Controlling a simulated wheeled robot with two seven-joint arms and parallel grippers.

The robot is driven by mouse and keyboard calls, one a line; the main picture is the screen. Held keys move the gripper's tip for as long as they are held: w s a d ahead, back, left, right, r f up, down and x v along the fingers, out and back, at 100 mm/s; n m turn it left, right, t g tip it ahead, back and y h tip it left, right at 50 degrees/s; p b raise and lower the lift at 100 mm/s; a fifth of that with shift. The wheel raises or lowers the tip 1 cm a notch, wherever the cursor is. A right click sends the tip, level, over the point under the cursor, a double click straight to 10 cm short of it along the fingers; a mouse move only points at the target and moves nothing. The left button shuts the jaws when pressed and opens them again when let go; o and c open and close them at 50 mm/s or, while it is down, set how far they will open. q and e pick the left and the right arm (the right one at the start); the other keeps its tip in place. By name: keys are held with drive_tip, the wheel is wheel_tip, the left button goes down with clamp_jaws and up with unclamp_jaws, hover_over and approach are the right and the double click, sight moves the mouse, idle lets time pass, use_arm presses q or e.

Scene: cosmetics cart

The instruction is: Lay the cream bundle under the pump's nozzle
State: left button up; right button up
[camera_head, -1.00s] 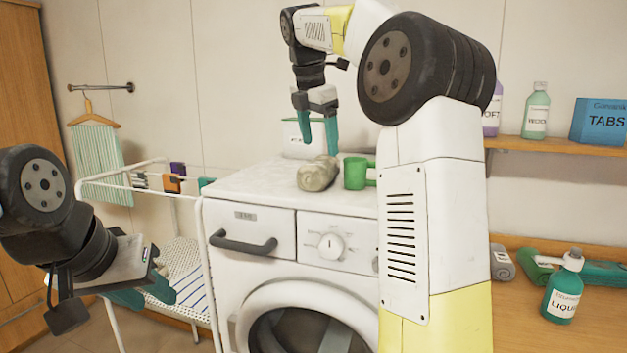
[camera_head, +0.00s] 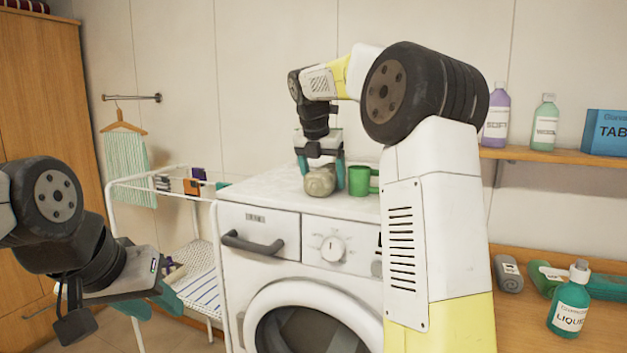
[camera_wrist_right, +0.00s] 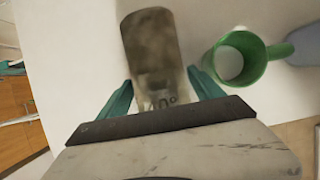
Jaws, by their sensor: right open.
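The cream bundle (camera_head: 320,181), a rolled cloth, lies on the white washing machine's top (camera_head: 265,190). It shows in the right wrist view (camera_wrist_right: 150,48) as a roll with a printed "40°". My right gripper (camera_head: 322,182) is open and lowered over the bundle, with one teal finger on each side; contact cannot be told. In the wrist view its fingers (camera_wrist_right: 160,92) straddle the roll's near end. A green bottle (camera_head: 570,310) labelled LIQUID, with a grey top, stands on the wooden counter at right; its nozzle is not clear. My left gripper (camera_head: 150,308) is open and empty at lower left.
A green mug (camera_head: 360,180) stands close to the right of the bundle. Several rolls, including a grey one (camera_head: 508,274), lie on the counter (camera_head: 520,320) behind the bottle. A drying rack (camera_head: 165,180) stands left of the machine. A shelf (camera_head: 560,158) holds bottles and a box.

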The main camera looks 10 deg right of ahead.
drive_tip(key=shift+c, duration=0.5)
drive_tip(key=c, duration=1.4)
